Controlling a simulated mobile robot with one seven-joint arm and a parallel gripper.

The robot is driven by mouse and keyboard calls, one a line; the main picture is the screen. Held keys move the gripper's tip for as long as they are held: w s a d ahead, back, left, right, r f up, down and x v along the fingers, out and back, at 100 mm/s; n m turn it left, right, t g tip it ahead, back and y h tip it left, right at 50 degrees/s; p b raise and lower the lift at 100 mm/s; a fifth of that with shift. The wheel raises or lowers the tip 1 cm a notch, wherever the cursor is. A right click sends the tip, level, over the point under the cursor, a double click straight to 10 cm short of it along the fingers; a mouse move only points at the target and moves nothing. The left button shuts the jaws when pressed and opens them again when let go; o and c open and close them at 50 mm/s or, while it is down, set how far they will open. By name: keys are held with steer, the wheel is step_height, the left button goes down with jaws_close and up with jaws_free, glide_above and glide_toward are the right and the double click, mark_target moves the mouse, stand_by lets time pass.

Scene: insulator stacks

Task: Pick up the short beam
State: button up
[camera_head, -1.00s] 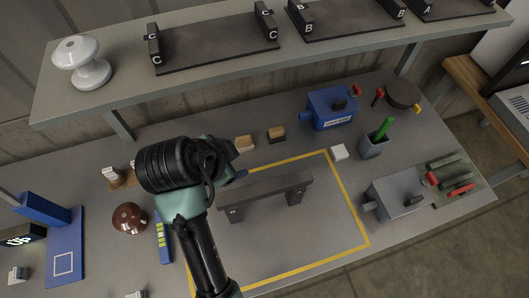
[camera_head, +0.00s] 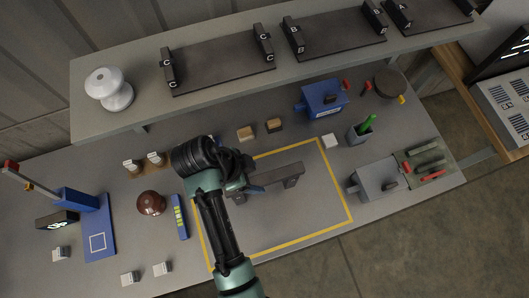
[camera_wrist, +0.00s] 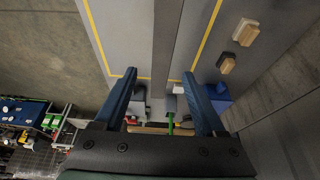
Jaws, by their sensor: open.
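A dark grey beam (camera_head: 278,177) with a block under each end stands inside the yellow outline on the bench. I take it as the short beam. In the wrist view the beam (camera_wrist: 167,40) shows as a dark strip running lengthwise between my fingers. My gripper (camera_head: 250,188) is at the left end of the beam, and my wrist partly hides that end. In the wrist view my gripper (camera_wrist: 164,88) is open, with a blue finger on either side of the strip and nothing held. I cannot tell how high it is above the beam.
The shelf (camera_head: 130,118) with a white insulator (camera_head: 108,90) and lettered dark racks overhangs the bench's back. A brown dome (camera_head: 151,203) and blue level strip (camera_head: 180,217) lie left of my arm. A blue vise (camera_head: 322,98) and grey box (camera_head: 375,178) stand right. The outline's front is clear.

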mark_target(263, 178)
steer(key=shift+p+x, duration=0.9)
steer(key=shift+x, duration=2.3)
steer(key=shift+a, duration=0.15)
jaws_close()
